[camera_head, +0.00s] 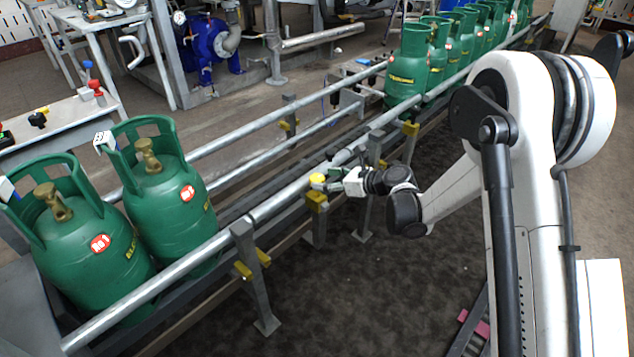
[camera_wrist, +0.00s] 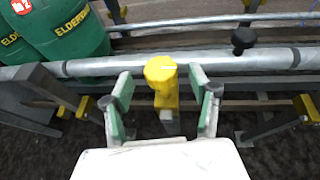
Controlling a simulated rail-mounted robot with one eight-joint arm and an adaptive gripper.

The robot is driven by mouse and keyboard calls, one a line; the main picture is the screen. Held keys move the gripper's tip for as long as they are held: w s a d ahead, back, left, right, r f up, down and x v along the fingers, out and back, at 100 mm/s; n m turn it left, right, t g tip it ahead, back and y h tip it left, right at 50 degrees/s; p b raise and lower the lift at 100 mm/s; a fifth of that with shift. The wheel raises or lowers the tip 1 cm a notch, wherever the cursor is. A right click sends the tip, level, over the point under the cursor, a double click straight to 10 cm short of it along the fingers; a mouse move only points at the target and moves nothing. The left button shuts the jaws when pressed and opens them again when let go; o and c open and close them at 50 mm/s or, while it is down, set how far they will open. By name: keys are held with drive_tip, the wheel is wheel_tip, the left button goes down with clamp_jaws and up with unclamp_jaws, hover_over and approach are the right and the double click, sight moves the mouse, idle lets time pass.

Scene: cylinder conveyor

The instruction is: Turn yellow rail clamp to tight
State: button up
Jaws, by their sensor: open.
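The yellow rail clamp (camera_wrist: 162,80) is on the post below the near metal guide rail (camera_wrist: 215,63). In the wrist view it stands between the two fingers of my gripper (camera_wrist: 162,100), which is open with a gap on both sides. In the head view the yellow clamp knob (camera_head: 317,181) is just left of my gripper (camera_head: 332,182), in front of the rail. Whether the fingers touch the clamp cannot be told from the head view; the wrist view shows them apart from it.
Green gas cylinders (camera_head: 170,200) stand on the conveyor at left, and several more (camera_head: 407,72) at the back. Other yellow clamps (camera_head: 409,129) sit on neighbouring posts. A black knob (camera_wrist: 243,40) is near the rail at right. The dark floor (camera_head: 360,290) in front is clear.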

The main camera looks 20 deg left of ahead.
sight(320, 177)
drive_tip(key=shift+b+x, duration=0.45)
drive_tip(key=shift+x, duration=1.55)
drive_tip(key=c, duration=1.2)
drive_tip(key=shift+g, duration=0.4)
drive_tip(key=n+g, duration=0.3)
drive_tip(key=shift+w+n+g+y, duration=0.1)
drive_tip(key=shift+n+g+y, duration=0.2)
drive_tip(key=shift+n, duration=0.1)
drive_tip(key=shift+n+g, duration=1.6)
drive_tip(key=shift+g, duration=0.4)
drive_tip(key=shift+n+h, duration=0.3)
drive_tip(key=shift+h, duration=0.1)
